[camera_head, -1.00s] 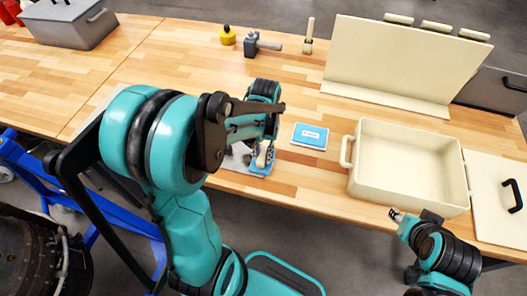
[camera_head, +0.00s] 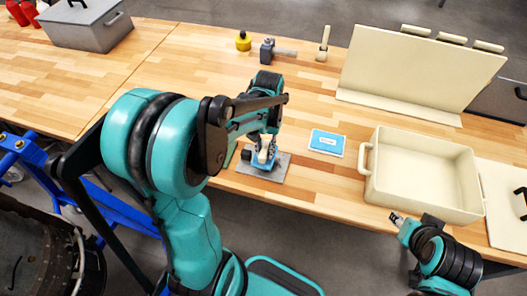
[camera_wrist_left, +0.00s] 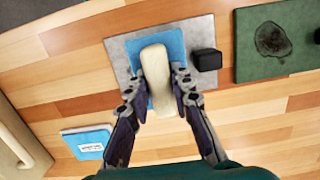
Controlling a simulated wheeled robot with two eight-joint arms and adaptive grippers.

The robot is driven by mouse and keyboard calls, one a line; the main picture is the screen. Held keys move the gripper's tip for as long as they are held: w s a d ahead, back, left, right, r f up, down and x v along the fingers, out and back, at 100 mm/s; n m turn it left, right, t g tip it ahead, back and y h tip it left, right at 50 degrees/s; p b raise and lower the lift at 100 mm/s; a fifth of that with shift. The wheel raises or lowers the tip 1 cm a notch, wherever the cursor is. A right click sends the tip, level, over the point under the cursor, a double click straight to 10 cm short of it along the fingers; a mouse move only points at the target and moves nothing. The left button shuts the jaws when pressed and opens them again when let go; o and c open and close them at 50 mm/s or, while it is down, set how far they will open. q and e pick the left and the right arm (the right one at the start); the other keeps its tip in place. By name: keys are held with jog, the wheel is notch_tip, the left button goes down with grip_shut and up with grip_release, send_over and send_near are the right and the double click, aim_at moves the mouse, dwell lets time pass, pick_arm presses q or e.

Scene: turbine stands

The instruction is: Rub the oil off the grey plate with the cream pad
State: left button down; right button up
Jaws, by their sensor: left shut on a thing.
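My left gripper (camera_head: 265,146) is over the grey plate (camera_head: 281,169) near the table's front edge. In the left wrist view the gripper (camera_wrist_left: 157,82) is shut on the cream pad (camera_wrist_left: 154,66), one finger on each long side. A blue layer (camera_wrist_left: 134,50) shows under the cream part. The pad lies over the middle of the grey plate (camera_wrist_left: 117,67), whose edges show around it. A black block (camera_wrist_left: 207,60) is at the plate's right side. No oil shows on the bare grey parts; the area under the pad is hidden. My right gripper (camera_head: 398,218) is at lower right, too small to read.
A green plate (camera_wrist_left: 246,66) with a dark stain lies right of the grey plate in the wrist view. A blue-and-white packet (camera_head: 327,142) and a cream bin (camera_head: 425,205) stand to the right.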

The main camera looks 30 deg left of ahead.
aim_at(264, 150)
pick_arm(q)
jog(key=shift+a+r+p, duration=0.2)
jog(key=shift+r+p, duration=0.35)
jog(key=shift+r, duration=0.4)
notch_tip(264, 150, up, 2)
jog(key=shift+d+r+p, duration=0.1)
jog(key=shift+d+p, duration=0.05)
jog(key=shift+p, duration=0.55)
jog(key=shift+r, duration=0.1)
